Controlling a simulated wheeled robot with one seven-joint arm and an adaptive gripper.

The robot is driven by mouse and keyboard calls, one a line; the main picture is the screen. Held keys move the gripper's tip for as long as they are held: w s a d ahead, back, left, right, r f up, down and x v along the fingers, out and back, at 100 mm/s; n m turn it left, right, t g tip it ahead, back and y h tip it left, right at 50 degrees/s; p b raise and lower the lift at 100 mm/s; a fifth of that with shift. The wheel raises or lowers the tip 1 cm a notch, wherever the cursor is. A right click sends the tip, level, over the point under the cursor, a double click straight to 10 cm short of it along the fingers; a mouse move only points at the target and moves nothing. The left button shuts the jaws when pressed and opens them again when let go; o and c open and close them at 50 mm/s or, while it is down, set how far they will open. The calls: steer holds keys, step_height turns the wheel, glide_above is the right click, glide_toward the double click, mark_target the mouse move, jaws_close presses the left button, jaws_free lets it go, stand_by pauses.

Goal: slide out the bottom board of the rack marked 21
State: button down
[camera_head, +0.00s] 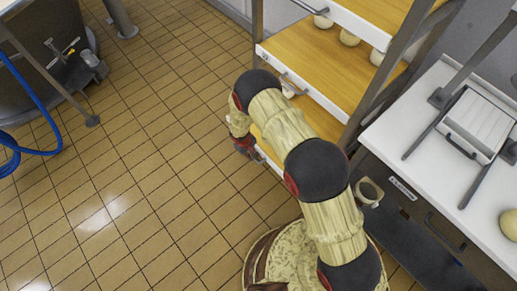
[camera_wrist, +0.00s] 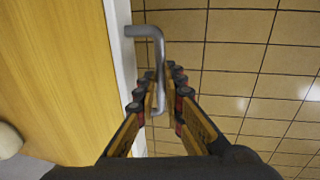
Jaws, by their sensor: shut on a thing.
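My gripper (camera_wrist: 163,88) is shut on a grey bar handle (camera_wrist: 158,50) on the white front edge of a wooden board (camera_wrist: 60,60) in the wrist view. In the head view, my gripper (camera_head: 246,148) is low at the rack's front, by the lowest board visible (camera_head: 260,134); my arm hides much of that board. The rack (camera_head: 257,22) has metal posts and further wooden boards above, with white fronts and handles. No number 21 is readable. A pale round thing (camera_wrist: 8,140) shows at the left edge of the wrist view.
Several pale round things (camera_head: 349,38) sit on the board above. A white counter (camera_head: 415,115) with a slatted press stands at the right. A vat (camera_head: 40,45) and a blue hose (camera_head: 45,105) are at the left. Tiled floor (camera_head: 130,150) in front of the rack is clear.

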steer(key=shift+s+a, duration=0.5)
steer(key=shift+a, duration=0.2)
steer(key=c, duration=1.9)
jaws_free()
steer(key=r, duration=0.4)
steer(key=s+a+r, duration=0.1)
steer(key=r, duration=0.6)
steer(key=shift+s+a+r, duration=0.15)
steer(key=shift+a+r, duration=0.2)
